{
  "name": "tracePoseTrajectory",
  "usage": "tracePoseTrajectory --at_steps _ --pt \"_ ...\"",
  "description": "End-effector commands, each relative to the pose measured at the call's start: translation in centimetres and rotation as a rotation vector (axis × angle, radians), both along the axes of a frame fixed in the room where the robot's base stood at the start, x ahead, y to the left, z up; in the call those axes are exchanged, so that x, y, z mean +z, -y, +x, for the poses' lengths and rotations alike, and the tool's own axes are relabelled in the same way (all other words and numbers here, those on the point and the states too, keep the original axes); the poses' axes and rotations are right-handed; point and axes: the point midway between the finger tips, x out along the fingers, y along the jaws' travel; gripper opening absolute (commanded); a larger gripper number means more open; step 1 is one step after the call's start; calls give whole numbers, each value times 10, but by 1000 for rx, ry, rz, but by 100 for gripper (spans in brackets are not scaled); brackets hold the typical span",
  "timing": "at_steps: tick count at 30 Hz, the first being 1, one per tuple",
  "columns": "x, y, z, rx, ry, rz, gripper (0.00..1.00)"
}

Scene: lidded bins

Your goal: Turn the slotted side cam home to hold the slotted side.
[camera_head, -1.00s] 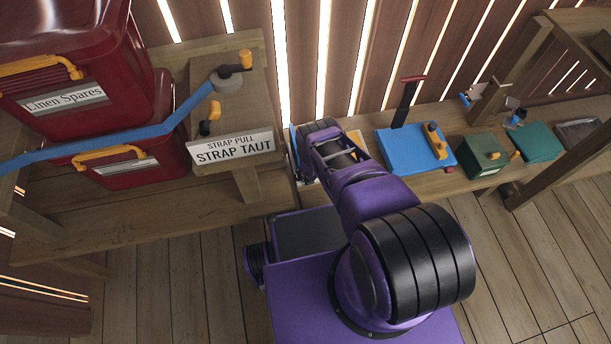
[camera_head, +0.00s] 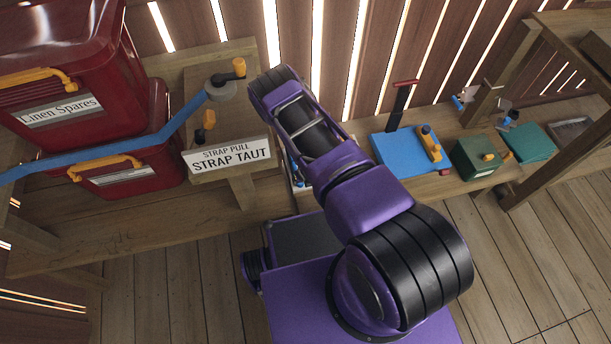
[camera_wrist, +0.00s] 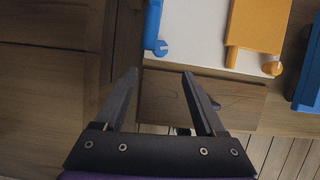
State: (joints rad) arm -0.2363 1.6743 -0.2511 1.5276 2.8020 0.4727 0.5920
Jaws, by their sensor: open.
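My gripper (camera_wrist: 161,76) is open and empty in the wrist view. Its fingertips are just below the near edge of a white board (camera_wrist: 195,45). A blue piece (camera_wrist: 153,20) with a small grey round end (camera_wrist: 161,48) lies at the board's left, above the fingertips. An orange piece (camera_wrist: 258,22) with an orange round knob (camera_wrist: 273,68) lies at its right. I cannot tell which of these is the slotted side or its cam. In the head view my own arm hides the gripper and most of the board.
A blue box (camera_wrist: 309,75) stands right of the board. On the bench are a blue case (camera_head: 398,153) with a red-topped handle (camera_head: 399,103) and a green box (camera_head: 474,157).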

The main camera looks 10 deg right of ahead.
Motion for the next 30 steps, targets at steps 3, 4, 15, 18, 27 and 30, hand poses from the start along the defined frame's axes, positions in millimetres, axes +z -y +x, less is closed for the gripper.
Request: tracePoseTrajectory --at_steps 3,4,15,18,27,30 --pt "18 0 -7 -1 0 -1 72" --pt "23 0 -8 -1 1 0 72" --pt "44 1 -18 0 0 0 72" --pt "44 1 -18 0 0 0 72" --pt "34 -1 -28 31 -45 20 72" --pt "23 -6 -41 96 -108 51 72"
